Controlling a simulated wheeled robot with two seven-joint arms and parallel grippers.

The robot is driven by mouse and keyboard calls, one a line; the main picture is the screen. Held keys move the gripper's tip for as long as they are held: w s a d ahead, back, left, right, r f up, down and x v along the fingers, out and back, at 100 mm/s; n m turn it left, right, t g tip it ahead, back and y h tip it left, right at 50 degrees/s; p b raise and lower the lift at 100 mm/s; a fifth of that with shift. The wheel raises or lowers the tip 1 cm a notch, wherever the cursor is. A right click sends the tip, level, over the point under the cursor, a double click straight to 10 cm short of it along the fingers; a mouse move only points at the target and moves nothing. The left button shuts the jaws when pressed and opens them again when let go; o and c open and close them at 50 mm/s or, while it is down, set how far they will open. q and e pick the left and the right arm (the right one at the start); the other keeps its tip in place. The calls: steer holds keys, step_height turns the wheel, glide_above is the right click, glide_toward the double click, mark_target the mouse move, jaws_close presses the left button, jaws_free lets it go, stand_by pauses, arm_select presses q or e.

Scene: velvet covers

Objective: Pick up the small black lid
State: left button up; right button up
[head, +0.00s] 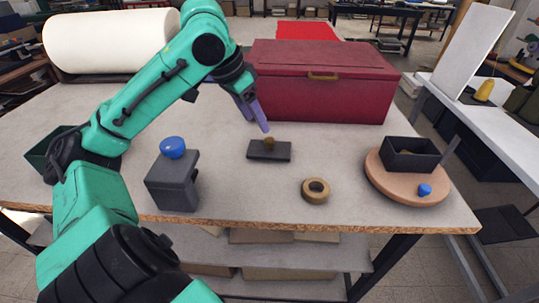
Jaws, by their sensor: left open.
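The small black lid (260,153) lies flat on the grey table (240,195), with a small brown knob (269,143) on top. My left gripper (258,118) is just above and behind the lid, its purple fingers pointing down toward the knob. The fingers are open and nothing shows between them. They look apart from the knob, though the exact gap is hard to judge. My right gripper is not in view.
A large red chest (325,95) stands right behind the lid. A dark block (173,185) with a blue ball (172,148) is at left. A tape ring (315,190) lies front right. A round board (400,188) holds an open black box (411,153). A white roll (110,40) lies behind.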

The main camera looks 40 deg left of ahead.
mark_target(268, 140)
arm_select(q)
steer(key=x, duration=0.9)
steer(key=shift+w+d, duration=0.1)
steer(key=shift+d, duration=0.05)
jaws_close()
